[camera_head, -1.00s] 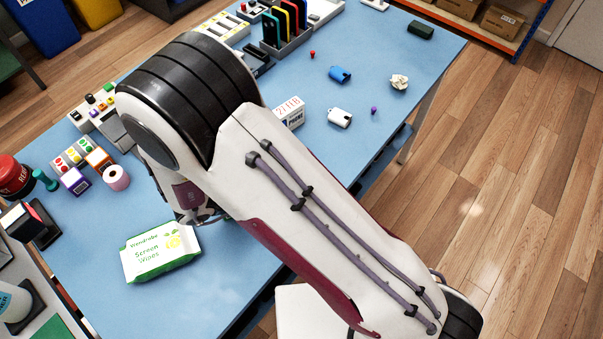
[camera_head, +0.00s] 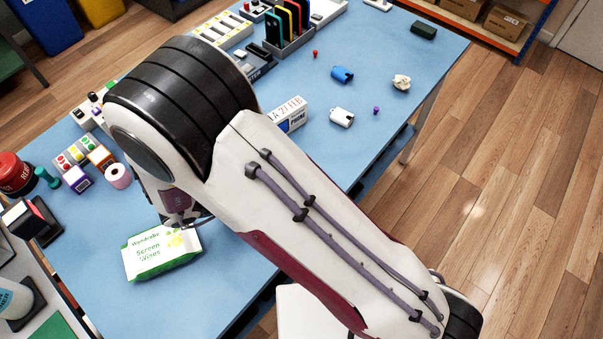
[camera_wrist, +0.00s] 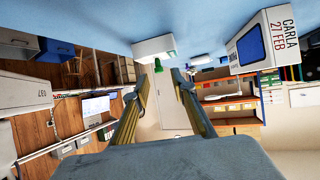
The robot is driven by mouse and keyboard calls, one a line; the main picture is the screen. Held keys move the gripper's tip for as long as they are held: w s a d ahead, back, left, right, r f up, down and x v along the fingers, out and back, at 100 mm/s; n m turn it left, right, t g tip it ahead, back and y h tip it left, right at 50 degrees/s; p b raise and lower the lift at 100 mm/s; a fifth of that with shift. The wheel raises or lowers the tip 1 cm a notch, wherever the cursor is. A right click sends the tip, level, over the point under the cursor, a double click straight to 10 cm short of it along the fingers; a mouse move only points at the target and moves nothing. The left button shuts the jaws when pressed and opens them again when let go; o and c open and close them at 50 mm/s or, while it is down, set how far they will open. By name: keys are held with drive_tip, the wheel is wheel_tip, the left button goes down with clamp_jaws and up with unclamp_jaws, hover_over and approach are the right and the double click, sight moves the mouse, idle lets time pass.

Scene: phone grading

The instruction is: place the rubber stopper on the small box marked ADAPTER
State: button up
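In the wrist view, which is upside down, a small white box (camera_wrist: 153,47) with a green side stands on the table beyond my fingers. A small green piece (camera_wrist: 158,65) shows at its upper side; it looks like the rubber stopper, but I cannot tell whether it rests on the box or stands behind it. The ADAPTER marking is not readable. My gripper (camera_wrist: 155,86) is open, its two fingers apart with nothing between them, short of the white box. In the head view my arm hides most of the gripper and the table around it.
A wipes pack (camera_head: 160,262) lies at the table's front, close to my gripper. A phone box (camera_head: 291,116) stands beyond my arm. Earbud cases (camera_head: 341,117) and crumpled paper (camera_head: 401,82) lie right. A tape roll (camera_head: 118,176) and a red button (camera_head: 14,172) are left.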

drive_tip(key=v, duration=0.9)
idle(0.7)
